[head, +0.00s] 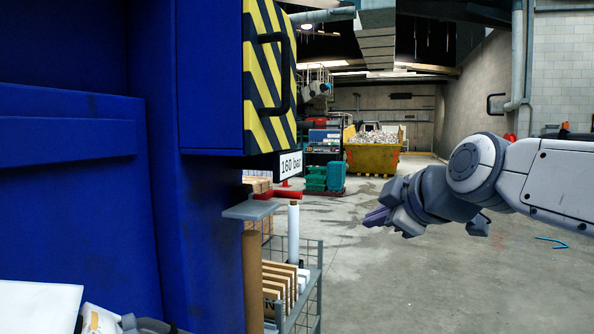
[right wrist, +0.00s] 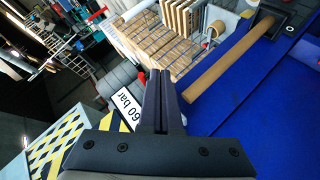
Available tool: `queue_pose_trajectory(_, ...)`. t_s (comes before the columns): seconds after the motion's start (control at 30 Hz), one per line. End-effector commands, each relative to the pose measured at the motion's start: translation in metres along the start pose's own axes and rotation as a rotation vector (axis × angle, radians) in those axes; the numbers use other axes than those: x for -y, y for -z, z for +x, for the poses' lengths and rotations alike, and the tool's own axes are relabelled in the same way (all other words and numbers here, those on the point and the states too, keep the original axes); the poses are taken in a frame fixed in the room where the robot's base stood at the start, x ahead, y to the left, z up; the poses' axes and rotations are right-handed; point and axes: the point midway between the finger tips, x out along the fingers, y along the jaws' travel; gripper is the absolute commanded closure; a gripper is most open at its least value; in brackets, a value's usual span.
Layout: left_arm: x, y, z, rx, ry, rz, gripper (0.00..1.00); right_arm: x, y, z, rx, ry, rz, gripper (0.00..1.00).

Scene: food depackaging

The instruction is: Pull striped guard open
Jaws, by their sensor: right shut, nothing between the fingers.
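The yellow-and-black striped guard (head: 262,97) is on the side of the blue machine (head: 208,100), at upper middle-left in the head view. A black bar handle (head: 284,72) stands out from its face. In the right wrist view, part of the striped guard (right wrist: 70,127) shows at lower left; its handle cannot be made out there. My right gripper (head: 376,217) is to the right of the guard and lower in the picture, apart from it. Its fingers (right wrist: 158,88) are shut together and empty.
Below the guard are a "160 bar" sign (head: 290,165), a red fitting (head: 284,194), a grey ledge (head: 250,210) and a wire cart (head: 314,280) with boards. A yellow skip (head: 372,158) stands far back. The floor (head: 390,290) at lower right is mostly clear.

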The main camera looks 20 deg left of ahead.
Motion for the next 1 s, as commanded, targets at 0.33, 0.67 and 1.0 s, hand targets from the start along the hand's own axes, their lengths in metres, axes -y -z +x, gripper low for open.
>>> queue_pose_trajectory(0.33, 0.000, 0.000, 0.000, 0.000, 0.000, 0.000, 0.50, -0.069, 0.202, -0.158, -0.428, -0.326, -0.663, 1.00)
queue_pose_trajectory(0.67, -0.002, 0.002, -0.027, 0.000, 0.000, 0.003, 0.50, -0.081, 0.234, -0.148, -0.455, -0.358, -0.720, 1.00)
queue_pose_trajectory(1.0, -0.004, 0.003, -0.061, 0.000, 0.000, 0.001, 0.50, -0.089, 0.261, -0.100, -0.453, -0.360, -0.718, 1.00)
